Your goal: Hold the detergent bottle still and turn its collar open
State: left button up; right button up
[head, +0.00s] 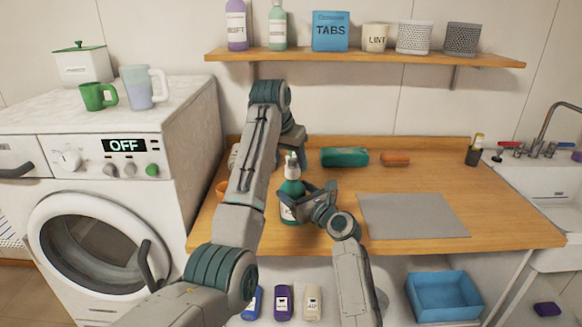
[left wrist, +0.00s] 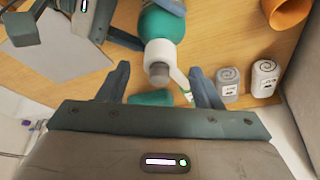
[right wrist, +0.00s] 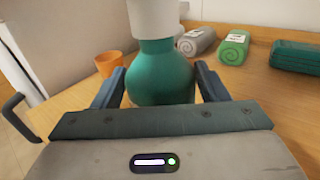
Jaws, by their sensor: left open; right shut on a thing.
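The detergent bottle (head: 290,190) is teal green and stands upright on the wooden counter. Its white collar (left wrist: 160,50) and grey tip (left wrist: 158,73) show in the left wrist view; the collar also shows at the top of the right wrist view (right wrist: 152,18). My right gripper (head: 306,197) is shut on the bottle's body, with fingers on both sides in the right wrist view (right wrist: 160,82). My left gripper (left wrist: 158,75) is open above the bottle, its fingers apart on either side of the grey tip. In the head view my left arm partly hides it.
An orange cup (right wrist: 113,63) and rolled towels (right wrist: 233,47) are near the bottle. A teal case (head: 344,157) and an orange-brown block (head: 395,159) lie behind. A grey mat (head: 412,216) lies right. A shelf (head: 365,57) hangs above; a washing machine (head: 190,125) stands left.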

aim_at(290, 165)
pick_arm(q)
jog(key=shift+x, duration=2)
jog(key=c, duration=1.3)
